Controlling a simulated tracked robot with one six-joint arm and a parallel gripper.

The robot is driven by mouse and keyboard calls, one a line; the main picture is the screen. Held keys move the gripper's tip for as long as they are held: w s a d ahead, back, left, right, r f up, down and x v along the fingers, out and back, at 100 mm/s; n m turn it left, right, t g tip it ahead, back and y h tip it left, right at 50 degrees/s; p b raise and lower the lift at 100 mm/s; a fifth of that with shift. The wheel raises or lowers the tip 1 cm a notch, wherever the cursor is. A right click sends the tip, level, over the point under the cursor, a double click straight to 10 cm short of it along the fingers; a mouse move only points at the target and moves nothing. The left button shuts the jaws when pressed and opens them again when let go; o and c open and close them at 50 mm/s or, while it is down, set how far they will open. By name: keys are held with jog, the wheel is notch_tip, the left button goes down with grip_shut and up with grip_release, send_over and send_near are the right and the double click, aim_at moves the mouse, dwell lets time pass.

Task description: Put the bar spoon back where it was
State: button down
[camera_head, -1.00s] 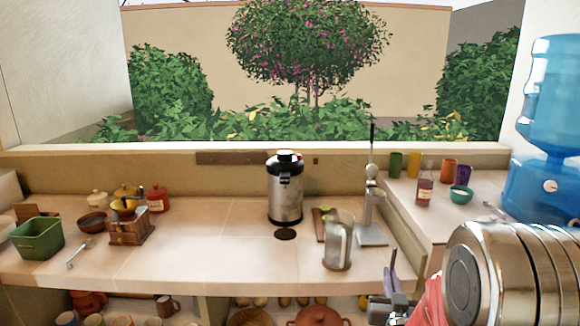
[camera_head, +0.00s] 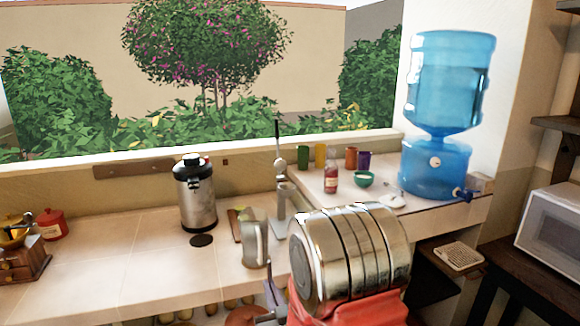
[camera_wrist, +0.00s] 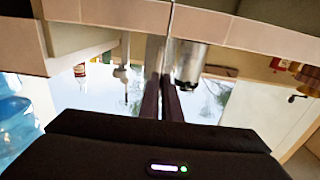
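I cannot make out a bar spoon for certain. A small thin utensil (camera_head: 388,186), too small to identify, lies by a white saucer (camera_head: 391,201) on the right counter. My gripper (camera_head: 272,290) is at the front edge of the counter, below the metal pitcher (camera_head: 254,240) and partly hidden by my arm. In the wrist view my gripper's two dark fingers (camera_wrist: 163,82) are close together with hardly a gap.
A steel flask (camera_head: 197,205) and a stand with a black rod (camera_head: 280,185) are on the counter. A red-labelled bottle (camera_head: 331,178), a green bowl (camera_head: 364,180), several cups and a blue water dispenser (camera_head: 440,170) are on the right.

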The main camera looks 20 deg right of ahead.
jog(key=s+f, duration=0.4)
jog(key=shift+f, duration=0.3)
